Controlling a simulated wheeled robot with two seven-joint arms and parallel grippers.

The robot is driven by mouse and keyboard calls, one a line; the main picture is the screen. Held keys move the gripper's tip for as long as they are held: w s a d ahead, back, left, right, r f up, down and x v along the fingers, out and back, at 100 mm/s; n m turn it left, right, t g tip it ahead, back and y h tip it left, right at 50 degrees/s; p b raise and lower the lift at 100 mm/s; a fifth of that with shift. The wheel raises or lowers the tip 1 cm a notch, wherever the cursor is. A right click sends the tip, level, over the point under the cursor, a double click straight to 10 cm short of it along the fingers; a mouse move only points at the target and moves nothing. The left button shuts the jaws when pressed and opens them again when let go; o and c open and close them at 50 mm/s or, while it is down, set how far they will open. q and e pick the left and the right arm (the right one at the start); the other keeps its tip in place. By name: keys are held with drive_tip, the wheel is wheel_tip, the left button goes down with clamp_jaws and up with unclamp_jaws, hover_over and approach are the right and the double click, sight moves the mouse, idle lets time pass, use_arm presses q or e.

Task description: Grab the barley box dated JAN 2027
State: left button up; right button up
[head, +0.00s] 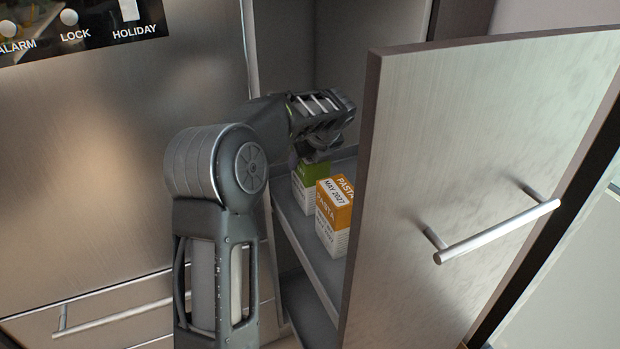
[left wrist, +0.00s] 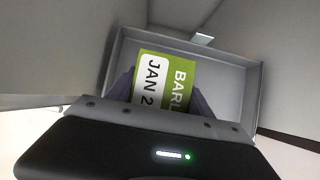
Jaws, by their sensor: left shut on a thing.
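The barley box is green and white. In the left wrist view the box (left wrist: 166,84) shows a green top with "BARL" and a white label reading "JAN 2", the rest cut off. In the head view a green and white box (head: 312,174) stands on the shelf behind the pasta box, directly below my left gripper (head: 318,155). My left gripper reaches down from above and is shut on the barley box, its dark fingers on both sides of it. The gripper and wrist hide part of the box in the head view. My right gripper is not in view.
An orange and white pasta box (head: 334,215) dated MAY 2027 stands just in front of the barley box on the shelf (head: 297,224). The open steel door (head: 480,180) with its bar handle stands close on the right. A steel front (head: 110,160) is on the left.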

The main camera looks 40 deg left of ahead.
use_arm(q)
clamp_jaws()
drive_tip(key=shift+r, duration=0.1)
wheel_tip(320, 180, up, 10)
drive_tip(key=shift+p, duration=0.8)
